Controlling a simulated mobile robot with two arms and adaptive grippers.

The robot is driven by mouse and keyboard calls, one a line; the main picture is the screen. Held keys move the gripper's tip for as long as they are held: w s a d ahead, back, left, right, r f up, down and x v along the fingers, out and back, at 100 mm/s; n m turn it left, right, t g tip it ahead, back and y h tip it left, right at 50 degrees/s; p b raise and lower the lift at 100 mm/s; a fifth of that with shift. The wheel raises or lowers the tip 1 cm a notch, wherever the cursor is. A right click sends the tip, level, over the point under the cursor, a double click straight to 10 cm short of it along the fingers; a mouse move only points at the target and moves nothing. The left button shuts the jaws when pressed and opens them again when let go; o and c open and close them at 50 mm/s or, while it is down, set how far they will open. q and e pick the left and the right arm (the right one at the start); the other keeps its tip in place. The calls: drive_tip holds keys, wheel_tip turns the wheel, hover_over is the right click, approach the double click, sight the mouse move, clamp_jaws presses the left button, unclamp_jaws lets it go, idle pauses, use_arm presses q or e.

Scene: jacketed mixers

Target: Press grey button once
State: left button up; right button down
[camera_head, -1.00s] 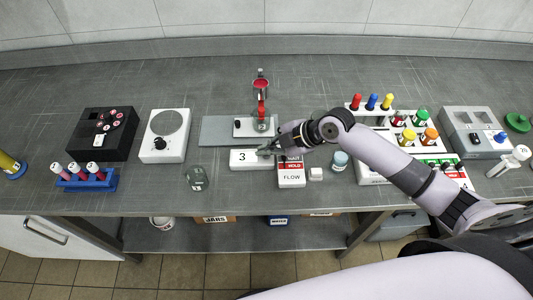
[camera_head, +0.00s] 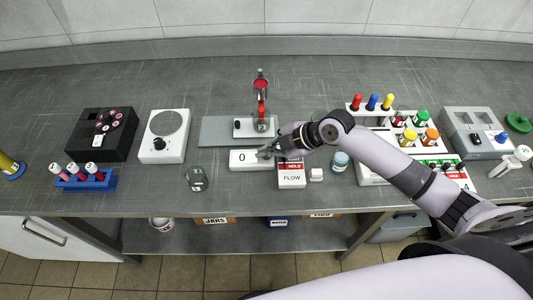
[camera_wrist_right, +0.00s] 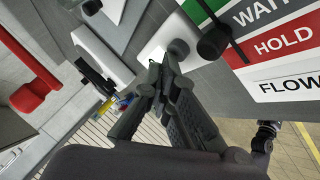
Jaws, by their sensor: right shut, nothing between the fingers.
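A white box (camera_head: 243,160) reads "0" on its face and stands in front of the grey stand plate. My right gripper (camera_head: 267,152) is shut and empty, with its fingertips over the right end of this box. In the right wrist view the shut fingers (camera_wrist_right: 164,68) point at the white box (camera_wrist_right: 157,42). A dark grey round piece (camera_wrist_right: 178,49), seemingly the button, shows right by the fingertips. I cannot tell whether they touch it. In the head view the fingers hide that spot. My left gripper is out of view.
A WAIT/HOLD/FLOW sign (camera_head: 291,174) stands just right of the box, and its black knob (camera_wrist_right: 213,43) is close to my fingers. A red-topped stand (camera_head: 261,100) rises behind.

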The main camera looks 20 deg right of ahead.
idle(0.4)
drive_tip(key=shift+r+p, duration=0.6)
drive_tip(key=shift+r, duration=0.15)
wheel_tip(320, 180, up, 5)
drive_tip(key=p, duration=0.4)
drive_tip(key=shift+r, duration=0.1)
idle(0.6)
